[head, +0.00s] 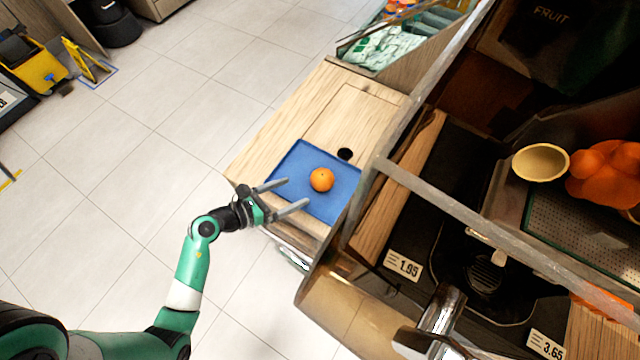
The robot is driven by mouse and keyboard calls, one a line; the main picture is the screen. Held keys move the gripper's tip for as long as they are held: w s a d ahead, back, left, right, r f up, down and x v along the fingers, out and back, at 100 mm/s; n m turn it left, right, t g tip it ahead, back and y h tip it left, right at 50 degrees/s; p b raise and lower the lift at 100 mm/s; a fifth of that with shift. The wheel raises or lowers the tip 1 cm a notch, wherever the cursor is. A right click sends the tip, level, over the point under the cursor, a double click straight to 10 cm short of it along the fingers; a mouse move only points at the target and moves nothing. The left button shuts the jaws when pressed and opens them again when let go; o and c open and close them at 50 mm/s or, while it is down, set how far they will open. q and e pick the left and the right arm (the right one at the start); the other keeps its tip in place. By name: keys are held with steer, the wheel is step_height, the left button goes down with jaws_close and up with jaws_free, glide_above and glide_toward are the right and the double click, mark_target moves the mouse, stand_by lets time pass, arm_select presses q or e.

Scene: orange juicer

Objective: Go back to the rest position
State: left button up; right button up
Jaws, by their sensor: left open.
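My left gripper (291,196) is open, its two grey fingers spread over the near-left edge of a blue tray (322,205). Nothing is between the fingers. An orange (321,179) lies on the tray, a little beyond the fingertips and apart from them. My left arm, green and white, reaches up from the bottom left. My right gripper is not in view.
The tray lies on a wooden counter (270,150) with a dark round hole (345,154). To the right stands the juicer cabinet with a metal frame (440,200), a yellow bowl (540,162) and price tags. Open tiled floor lies left.

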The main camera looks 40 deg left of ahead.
arm_select(q)
steer(key=shift+v, duration=0.8)
